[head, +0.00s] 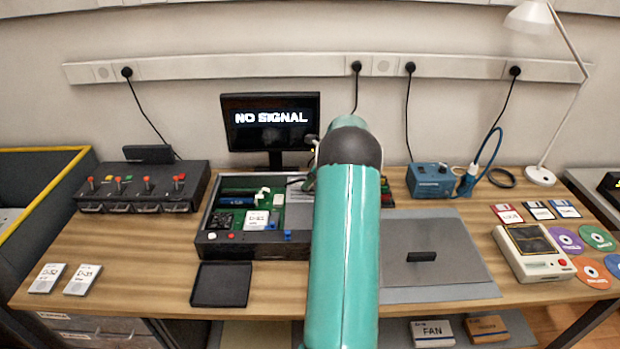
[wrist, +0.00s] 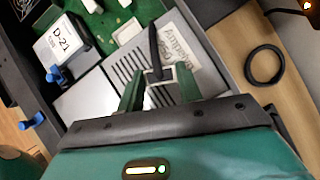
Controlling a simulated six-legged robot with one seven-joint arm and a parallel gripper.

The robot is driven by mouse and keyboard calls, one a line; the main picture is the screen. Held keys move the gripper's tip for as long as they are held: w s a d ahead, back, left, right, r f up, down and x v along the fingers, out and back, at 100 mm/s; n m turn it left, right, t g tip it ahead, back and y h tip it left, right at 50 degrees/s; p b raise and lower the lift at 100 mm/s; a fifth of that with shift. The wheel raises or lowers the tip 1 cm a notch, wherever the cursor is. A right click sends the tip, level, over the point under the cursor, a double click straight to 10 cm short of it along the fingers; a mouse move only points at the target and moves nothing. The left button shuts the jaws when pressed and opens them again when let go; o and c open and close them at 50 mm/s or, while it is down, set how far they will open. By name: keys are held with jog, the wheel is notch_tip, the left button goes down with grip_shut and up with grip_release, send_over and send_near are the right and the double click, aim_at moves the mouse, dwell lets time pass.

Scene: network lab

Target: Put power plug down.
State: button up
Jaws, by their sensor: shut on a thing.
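In the wrist view my gripper (wrist: 157,80) has its two green fingers closed around a small pale grey and black piece, which I take to be the power plug (wrist: 156,58). A dark narrow part of it points away from the fingers. It is over a grey slotted power unit (wrist: 185,55) with printed lettering, inside the open computer case. Whether the plug touches the unit cannot be told. In the head view my teal arm hides most of the gripper, at the right side of the open case (head: 254,246).
A black ring (wrist: 265,65) lies on the wood beside the case. A white block marked D-21 (wrist: 62,48) sits on the green board. The monitor (head: 270,122) reads NO SIGNAL. A black tray (head: 221,284) and a grey panel with a handle (head: 450,240) lie on the bench.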

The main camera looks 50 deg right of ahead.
jog(key=shift+f, duration=0.1)
jog(key=o, duration=1.2)
jog(key=shift+r, duration=0.4)
jog(key=v, duration=1.2)
jog(key=w+a+r+n+g, duration=0.15)
jog(key=a+r+n, duration=0.3)
jog(key=a, duration=0.65)
jog(key=w+a+r+n, duration=0.2)
jog(key=a+r+n, duration=0.25)
jog(key=a, duration=0.55)
jog(key=w+a+r+n, duration=0.1)
jog(key=a+r+n, duration=0.35)
jog(key=a, duration=0.65)
jog(key=s+a+f+n+h, duration=0.1)
jog(key=s+a+n, duration=0.7)
jog(key=a, duration=0.3)
jog(key=s+a+f+n, duration=0.1)
jog(key=s+a+n, duration=0.7)
jog(key=a+n, duration=0.3)
jog(key=shift+s+a+f+t+h, duration=0.25)
jog(key=shift+s+a+t+h, duration=0.15)
jog(key=shift+a, duration=0.35)
